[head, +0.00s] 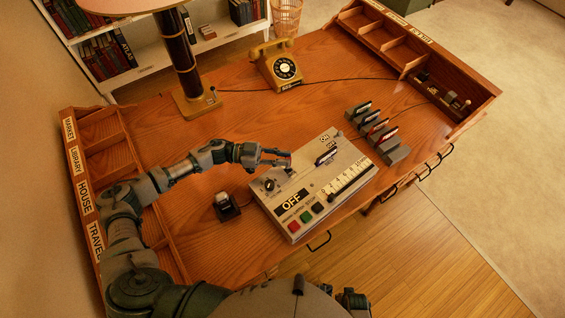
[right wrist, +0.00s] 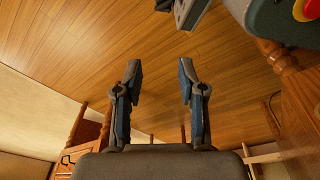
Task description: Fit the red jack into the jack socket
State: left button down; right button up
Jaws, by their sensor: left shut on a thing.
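My left gripper (head: 289,161) is above the far left part of the pale control box (head: 291,230). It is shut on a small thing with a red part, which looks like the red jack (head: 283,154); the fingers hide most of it. The jack socket cannot be made out for certain; the box top near the fingers has a dark round fitting (head: 269,184) and small marks. My right gripper (right wrist: 160,78) is open and empty in the right wrist view, over the wooden floor.
The box carries an OFF label (head: 292,201), coloured buttons (head: 306,220) and an upright dark-handled piece (head: 326,157). A small black stand (head: 226,207) is left of it. Dark slotted holders (head: 378,132) are to the right.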

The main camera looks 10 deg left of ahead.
aim_at(280, 168)
pick_arm(q)
notch_tip(280, 168, down, 3)
jog(key=shift+s+d+r, duration=0.1)
jog(key=shift+s+f, duration=0.15)
jog(key=shift+f, duration=0.15)
jog(key=c, duration=1.1)
grip_release()
jog(key=shift+f, duration=0.15)
jog(key=shift+o, duration=0.2)
jog(key=shift+w, duration=0.25)
jog(key=shift+s+a+r, duration=0.1)
jog(key=shift+a+r, duration=0.1)
jog(key=shift+r, duration=0.05)
jog(key=shift+a, duration=0.3)
jog(key=s+a+b, duration=0.1)
jog(key=a, duration=1)
pick_arm(e)
jog(key=w+r, duration=0.2)
jog(key=r, duration=0.1)
jog(key=shift+a+r, duration=0.2)
jog(key=shift+r, duration=0.1)
